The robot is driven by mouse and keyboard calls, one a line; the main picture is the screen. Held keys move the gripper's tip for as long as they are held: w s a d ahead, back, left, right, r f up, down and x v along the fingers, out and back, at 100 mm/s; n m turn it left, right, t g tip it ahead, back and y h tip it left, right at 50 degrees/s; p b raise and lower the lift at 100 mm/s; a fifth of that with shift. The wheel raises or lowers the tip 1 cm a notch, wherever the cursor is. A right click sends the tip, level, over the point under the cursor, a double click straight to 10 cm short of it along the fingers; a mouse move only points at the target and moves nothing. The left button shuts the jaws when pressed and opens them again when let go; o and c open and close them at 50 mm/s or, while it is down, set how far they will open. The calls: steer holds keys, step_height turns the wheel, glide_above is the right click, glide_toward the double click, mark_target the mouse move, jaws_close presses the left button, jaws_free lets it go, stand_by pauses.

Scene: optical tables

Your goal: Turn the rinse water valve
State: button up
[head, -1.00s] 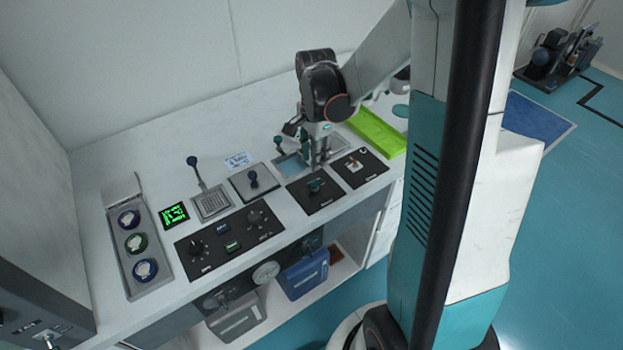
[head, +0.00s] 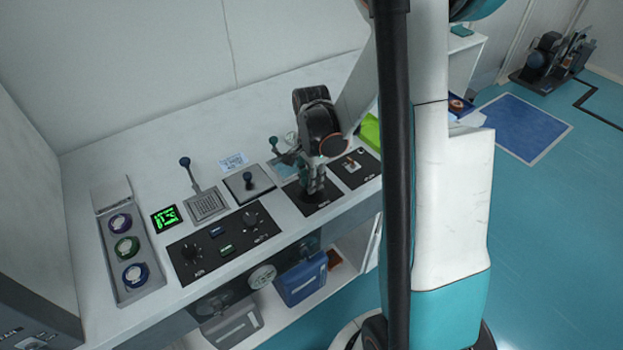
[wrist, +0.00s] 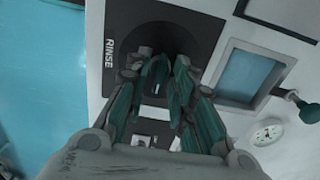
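The rinse water valve sits on a black square panel in the counter, marked RINSE in the wrist view (wrist: 195,38). The same panel shows in the head view (head: 300,206) under my gripper. My gripper (head: 314,188) points down at the middle of the panel, over the valve. In the wrist view the teal-padded fingers (wrist: 167,78) converge at the valve's place, with a narrow gap between the tips. The fingers hide most of the valve handle, and I cannot tell whether they press on it.
A second black panel with a small switch (head: 353,160) lies to the right. A blue-lined basin (wrist: 252,75) and a teal-knobbed lever (wrist: 306,106) stand close by. A dial panel (head: 222,256) and a joystick (head: 248,177) are to the left. A green tray (head: 369,131) is partly hidden behind my arm.

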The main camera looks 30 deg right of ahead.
jaws_close()
steer(key=shift+n, duration=0.4)
steer(key=n+b, duration=0.1)
steer(key=n, duration=0.2)
steer(key=shift+n, duration=0.3)
steer(key=n, duration=0.4)
steer(key=shift+n, duration=0.3)
steer(key=n+b, duration=0.1)
steer(key=n, duration=0.7)
steer(key=shift+n, duration=0.6)
steer(key=shift+o, duration=1.9)
jaws_free()
